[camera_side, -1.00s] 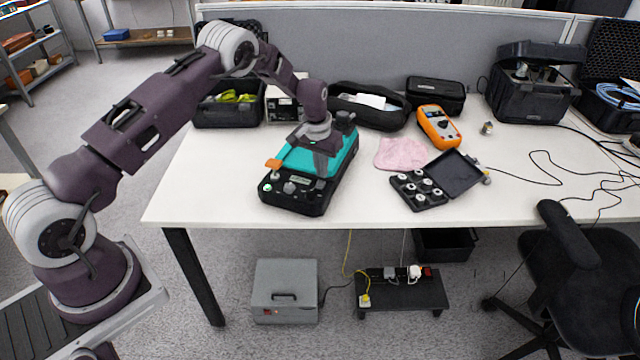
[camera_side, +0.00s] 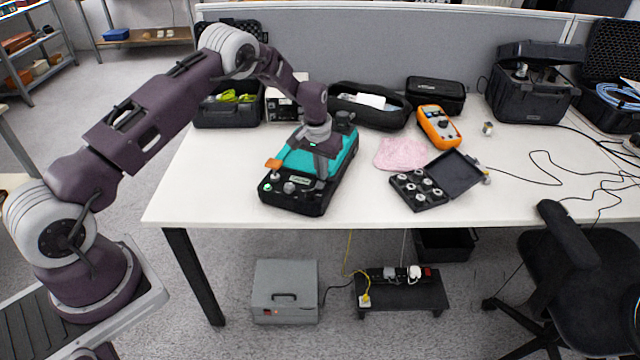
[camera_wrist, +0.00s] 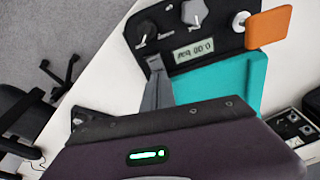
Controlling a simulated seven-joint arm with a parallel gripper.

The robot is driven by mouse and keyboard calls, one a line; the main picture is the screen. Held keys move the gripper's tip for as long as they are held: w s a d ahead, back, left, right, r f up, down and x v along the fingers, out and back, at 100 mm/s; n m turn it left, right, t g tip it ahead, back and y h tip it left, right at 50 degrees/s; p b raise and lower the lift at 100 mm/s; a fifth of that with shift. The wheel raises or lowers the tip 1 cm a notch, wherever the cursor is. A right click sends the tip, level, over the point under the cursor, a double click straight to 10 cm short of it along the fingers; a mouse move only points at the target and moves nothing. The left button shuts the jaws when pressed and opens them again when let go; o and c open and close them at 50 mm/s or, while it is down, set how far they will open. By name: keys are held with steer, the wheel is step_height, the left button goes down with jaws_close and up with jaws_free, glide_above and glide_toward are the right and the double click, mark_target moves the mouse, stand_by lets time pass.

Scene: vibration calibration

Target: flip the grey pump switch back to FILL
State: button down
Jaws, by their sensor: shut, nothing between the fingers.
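A black and teal device (camera_side: 283,198) lies on the white table, and its front panel also shows in the wrist view (camera_wrist: 222,42). The panel carries a small black-based lever with a pale tip (camera_wrist: 145,32), a grey knob (camera_wrist: 193,12), a display (camera_wrist: 194,50) and an orange tab (camera_wrist: 268,26). I cannot tell for sure which control is the grey pump switch, and no FILL label is readable. My gripper (camera_wrist: 154,64) is shut and empty. Its fingertips are over the panel's edge, close to the lever; contact cannot be made out. In the side view my gripper (camera_side: 322,172) is above the device.
To the right lie a pink cloth (camera_side: 401,154), an open black case of small pale parts (camera_side: 436,180) and an orange multimeter (camera_side: 438,126). Bags and cases stand along the back. The table front left of the device (camera_side: 205,190) is clear.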

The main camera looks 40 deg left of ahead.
step_height(320, 180, up, 7)
stand_by(0.5)
steer(key=shift+f, duration=0.1)
